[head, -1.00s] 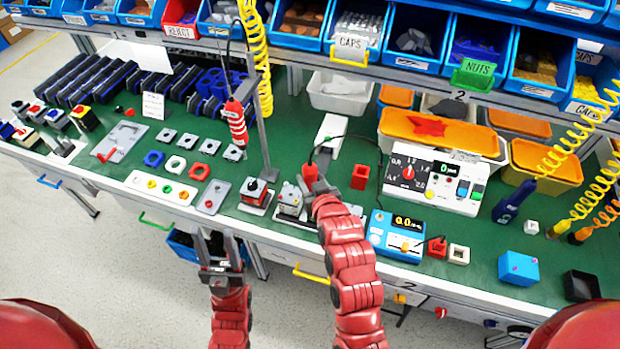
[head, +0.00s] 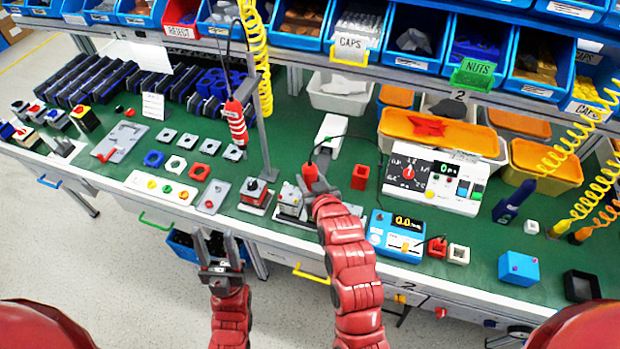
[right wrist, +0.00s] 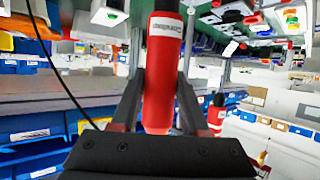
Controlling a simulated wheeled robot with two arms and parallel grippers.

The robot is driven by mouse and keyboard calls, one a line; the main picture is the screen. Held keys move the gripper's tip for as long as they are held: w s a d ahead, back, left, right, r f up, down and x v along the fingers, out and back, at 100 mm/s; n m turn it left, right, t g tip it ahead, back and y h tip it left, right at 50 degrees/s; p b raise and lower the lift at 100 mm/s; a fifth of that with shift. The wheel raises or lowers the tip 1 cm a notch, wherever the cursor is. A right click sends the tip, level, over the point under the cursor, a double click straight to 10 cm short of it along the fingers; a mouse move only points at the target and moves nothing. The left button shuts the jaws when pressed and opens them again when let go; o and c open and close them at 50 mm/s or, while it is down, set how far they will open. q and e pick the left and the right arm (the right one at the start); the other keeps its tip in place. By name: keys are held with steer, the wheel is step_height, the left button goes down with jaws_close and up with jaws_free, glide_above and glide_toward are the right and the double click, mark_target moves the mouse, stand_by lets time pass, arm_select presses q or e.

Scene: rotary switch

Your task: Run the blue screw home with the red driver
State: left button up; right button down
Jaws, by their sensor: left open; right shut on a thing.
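My right gripper (head: 314,186) is shut on the red driver (head: 309,173), which stands roughly upright above the bench, beside a grey rotary switch (head: 291,198) in a fixture. The right wrist view shows the red driver's handle (right wrist: 163,70) between both fingers, with a white label on it. I cannot make out the driver's tip or the blue screw; the hand and the switch parts are too small or hide them. My left gripper (head: 217,246) is open and empty, in front of the bench's front edge, lower left of the switch.
A second switch block (head: 255,191) stands just left. A blue meter (head: 396,236) and a white control box (head: 433,180) stand to the right. A black cable loops behind the driver.

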mark_target(312, 171)
stand_by(0.4)
steer(key=shift+r+p, duration=0.3)
steer(key=shift+r, duration=0.35)
steer(key=shift+r+p, duration=0.5)
steer(key=shift+r, duration=1.15)
steer(key=shift+f, duration=0.1)
